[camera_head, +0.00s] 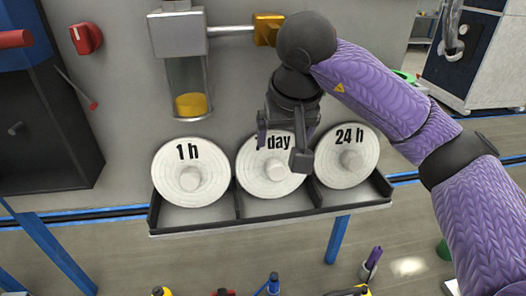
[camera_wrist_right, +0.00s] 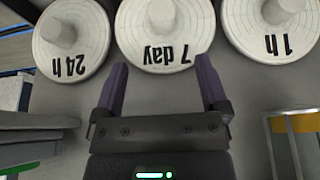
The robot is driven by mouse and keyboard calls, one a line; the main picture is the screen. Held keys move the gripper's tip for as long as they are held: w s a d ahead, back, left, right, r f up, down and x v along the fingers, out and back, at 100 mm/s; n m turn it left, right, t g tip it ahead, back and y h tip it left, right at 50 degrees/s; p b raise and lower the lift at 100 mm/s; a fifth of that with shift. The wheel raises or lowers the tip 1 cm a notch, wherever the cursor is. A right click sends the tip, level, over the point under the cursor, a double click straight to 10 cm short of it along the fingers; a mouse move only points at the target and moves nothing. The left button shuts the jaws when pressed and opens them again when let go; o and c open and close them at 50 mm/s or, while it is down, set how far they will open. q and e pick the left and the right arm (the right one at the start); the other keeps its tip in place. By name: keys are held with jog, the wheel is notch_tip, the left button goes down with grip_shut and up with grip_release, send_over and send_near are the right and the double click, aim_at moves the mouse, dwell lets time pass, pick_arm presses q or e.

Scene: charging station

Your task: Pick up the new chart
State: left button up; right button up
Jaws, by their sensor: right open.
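Three round white charts stand side by side in a tray, each with a knob in its middle. The left one is the 1 h chart (camera_head: 177,180), the middle one reads 7 day (camera_head: 262,183), and the right one is the 24 h chart (camera_head: 346,167). My right gripper (camera_head: 285,148) is open and empty in front of the 7 day chart and hides part of it. In the right wrist view the charts appear upside down; the 7 day chart (camera_wrist_right: 150,52) lies ahead, between the lines of the two open fingers (camera_wrist_right: 162,85). My left gripper is not in view.
The tray (camera_head: 275,222) has low dividers and a front lip. Above it a glass cup with yellow contents (camera_head: 189,100) hangs from a grey fitting on the panel. A red knob (camera_head: 86,38) is at upper left. Several tools lie below the tray.

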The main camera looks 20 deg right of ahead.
aim_at(276, 164)
jog(key=b+x, duration=0.1)
jog(key=x, duration=0.3)
jog(key=b+x, duration=0.1)
jog(key=x, duration=0.4)
jog(key=shift+w+a+f, duration=0.1)
jog(key=shift+a+f, duration=0.1)
jog(key=shift+f, duration=0.05)
jog(key=shift+w+f, duration=0.15)
jog(key=shift+f, duration=0.1)
jog(key=shift+r, duration=0.1)
grip_shut()
